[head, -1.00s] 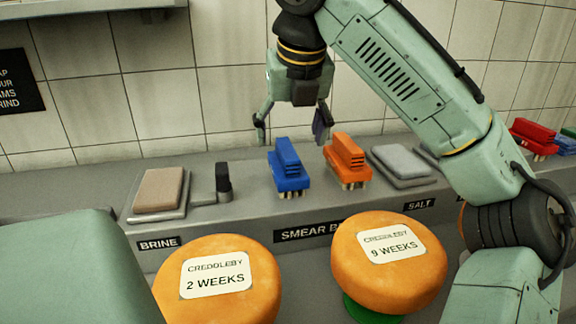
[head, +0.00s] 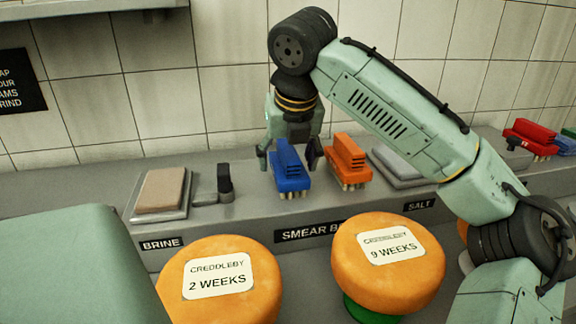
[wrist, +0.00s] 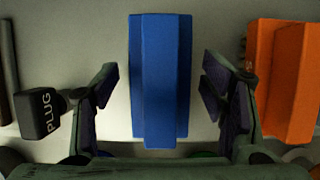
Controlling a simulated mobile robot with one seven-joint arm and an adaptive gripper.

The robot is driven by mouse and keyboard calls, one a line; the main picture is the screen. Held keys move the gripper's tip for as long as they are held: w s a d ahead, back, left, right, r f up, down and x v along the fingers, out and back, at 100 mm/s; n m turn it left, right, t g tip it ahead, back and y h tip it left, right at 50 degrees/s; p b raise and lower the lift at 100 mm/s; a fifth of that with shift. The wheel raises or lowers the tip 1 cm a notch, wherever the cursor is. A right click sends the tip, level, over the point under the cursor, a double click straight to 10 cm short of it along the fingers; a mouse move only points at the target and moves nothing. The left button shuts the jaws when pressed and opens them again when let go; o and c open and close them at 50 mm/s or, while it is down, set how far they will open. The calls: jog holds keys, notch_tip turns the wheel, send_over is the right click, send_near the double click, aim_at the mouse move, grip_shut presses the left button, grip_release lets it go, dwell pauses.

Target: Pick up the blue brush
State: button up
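The blue brush (head: 289,170) stands bristles down on the grey ledge, above the "SMEAR B…" label. It also shows in the wrist view (wrist: 160,75), upright in the picture between my fingers. My gripper (head: 288,160) is lowered around it from behind and above, with one finger on each side. In the wrist view my gripper (wrist: 161,92) is open, with a gap between each finger pad and the brush. The right fingertip is partly hidden behind the brushes in the head view.
An orange brush (head: 347,160) stands close on the right, near my right finger. A black plug (head: 224,178) is on the left, beside a tan block (head: 161,190) on a tray. Two orange cheese wheels (head: 220,285) (head: 388,262) are in front. A tiled wall (head: 200,90) is behind.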

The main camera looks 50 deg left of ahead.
aim_at(288, 149)
jog(key=c, duration=1.1)
jog(key=shift+c, duration=0.2)
notch_tip(288, 149, up, 10)
jog(key=shift+r, duration=0.1)
jog(key=o, duration=0.8)
jog(key=c, duration=0.5)
